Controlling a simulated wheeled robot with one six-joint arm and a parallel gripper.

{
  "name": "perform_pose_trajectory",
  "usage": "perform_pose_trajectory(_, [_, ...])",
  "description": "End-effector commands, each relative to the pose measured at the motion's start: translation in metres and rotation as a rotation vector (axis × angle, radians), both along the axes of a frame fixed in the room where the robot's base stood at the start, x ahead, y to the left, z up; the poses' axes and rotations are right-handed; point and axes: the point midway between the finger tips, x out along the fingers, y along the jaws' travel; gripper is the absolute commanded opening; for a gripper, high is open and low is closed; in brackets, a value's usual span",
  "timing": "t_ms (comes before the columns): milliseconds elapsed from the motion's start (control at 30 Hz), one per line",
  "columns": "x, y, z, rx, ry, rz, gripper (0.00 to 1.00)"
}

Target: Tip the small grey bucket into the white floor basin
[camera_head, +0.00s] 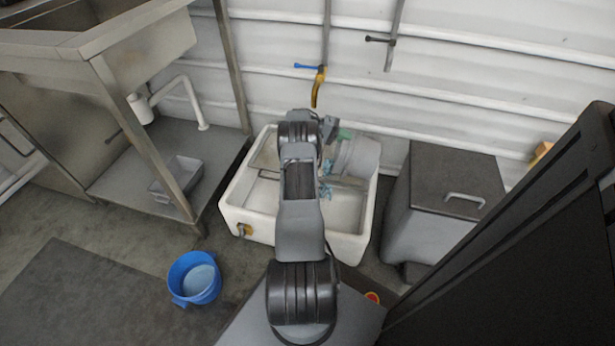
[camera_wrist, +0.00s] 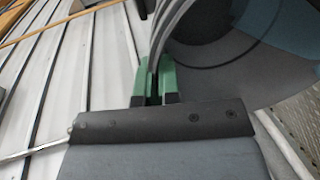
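The small grey bucket (camera_head: 358,158) is tilted on its side over the back right of the white floor basin (camera_head: 240,218). My gripper (camera_head: 343,134) is at the bucket's upper left edge, partly hidden by my arm. In the wrist view, the green fingers of my gripper (camera_wrist: 157,84) close on the rim of the grey bucket (camera_wrist: 205,75), with its open inside facing the camera. A pale blue patch shows inside the bucket. Small blue-green bits (camera_head: 326,190) show at the basin's middle. My arm hides part of the basin. I cannot tell if the bucket touches the basin.
A grey lidded bin (camera_head: 445,185) stands right of the basin. A blue bucket (camera_head: 195,279) stands on the floor at front left. A steel sink table (camera_head: 110,40) with a grey tray (camera_head: 178,178) on its shelf is at left. A yellow tap (camera_head: 318,86) hangs on the wall behind.

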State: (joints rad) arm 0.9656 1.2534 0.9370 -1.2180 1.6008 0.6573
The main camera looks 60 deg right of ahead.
Motion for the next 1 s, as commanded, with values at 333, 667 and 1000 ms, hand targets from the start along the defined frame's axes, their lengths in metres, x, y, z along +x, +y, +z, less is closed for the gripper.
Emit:
perform_pose_trajectory(333, [0.031, 0.012, -0.021, -0.069, 0.182, 0.002, 0.00])
perform_pose_trajectory(667, [0.063, 0.024, -0.026, -0.150, 0.378, 0.000, 0.00])
perform_pose_trajectory(1000, [0.072, 0.028, -0.027, -0.169, 0.436, 0.001, 0.00])
